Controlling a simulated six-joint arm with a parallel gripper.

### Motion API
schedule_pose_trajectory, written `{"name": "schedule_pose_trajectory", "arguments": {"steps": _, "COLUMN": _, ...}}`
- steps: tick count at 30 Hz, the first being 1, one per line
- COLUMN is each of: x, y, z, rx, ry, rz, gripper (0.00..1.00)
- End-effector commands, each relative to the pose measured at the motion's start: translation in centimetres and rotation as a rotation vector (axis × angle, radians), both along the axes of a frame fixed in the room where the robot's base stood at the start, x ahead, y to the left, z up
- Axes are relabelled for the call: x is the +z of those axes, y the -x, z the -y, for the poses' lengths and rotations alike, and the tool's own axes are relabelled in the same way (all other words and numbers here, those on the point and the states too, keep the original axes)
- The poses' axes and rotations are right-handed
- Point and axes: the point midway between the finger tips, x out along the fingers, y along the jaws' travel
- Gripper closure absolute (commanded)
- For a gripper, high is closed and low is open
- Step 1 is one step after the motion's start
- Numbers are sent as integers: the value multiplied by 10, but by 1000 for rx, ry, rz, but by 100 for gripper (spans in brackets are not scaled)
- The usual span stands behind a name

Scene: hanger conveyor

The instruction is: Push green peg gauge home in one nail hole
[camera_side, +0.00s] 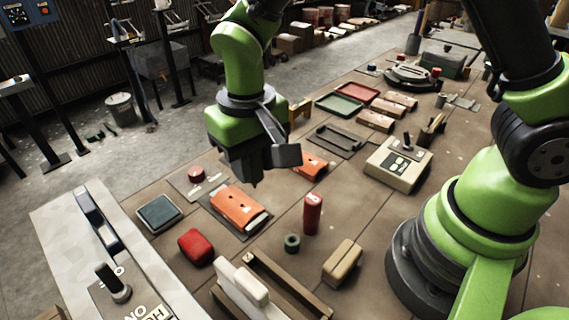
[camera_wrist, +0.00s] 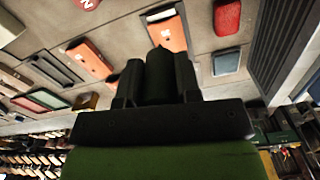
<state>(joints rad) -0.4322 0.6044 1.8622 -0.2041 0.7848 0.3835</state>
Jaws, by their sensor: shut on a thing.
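My gripper (camera_side: 256,178) is above the tabletop, close over the far end of the nearer orange block in the side view. In the wrist view my gripper (camera_wrist: 158,82) is shut on a dark green cylinder, the peg gauge (camera_wrist: 160,68). The peg hides part of the orange block (camera_wrist: 167,30) behind it. In the side view this orange block (camera_side: 236,207) lies on a dark plate and shows small dark marks on top. The peg's tip and any contact with a hole cannot be made out. A second orange block (camera_side: 311,165) lies beyond the gripper.
A red cylinder (camera_side: 312,214) stands upright near a dark green ring (camera_side: 292,242). A red block (camera_side: 196,246), a tan block (camera_side: 342,263) and a wooden frame (camera_side: 285,290) lie in front. A beige control box (camera_side: 398,164) and trays (camera_side: 341,105) are further back.

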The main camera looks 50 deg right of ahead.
Motion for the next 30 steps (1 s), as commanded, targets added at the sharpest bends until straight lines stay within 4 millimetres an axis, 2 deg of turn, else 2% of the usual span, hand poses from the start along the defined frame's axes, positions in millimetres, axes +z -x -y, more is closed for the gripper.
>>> {"name": "schedule_pose_trajectory", "arguments": {"steps": 3, "x": -11, "y": -25, "z": 0, "rx": -3, "ry": 1, "rz": -1, "gripper": 90}}
{"name": "schedule_pose_trajectory", "arguments": {"steps": 9, "x": -20, "y": -44, "z": 1, "rx": 0, "ry": 0, "rz": -1, "gripper": 90}}
{"name": "schedule_pose_trajectory", "arguments": {"steps": 24, "x": -57, "y": -44, "z": 1, "rx": 1, "ry": 0, "rz": -1, "gripper": 90}}
{"name": "schedule_pose_trajectory", "arguments": {"steps": 30, "x": -65, "y": -44, "z": 1, "rx": 0, "ry": 0, "rz": 0, "gripper": 90}}
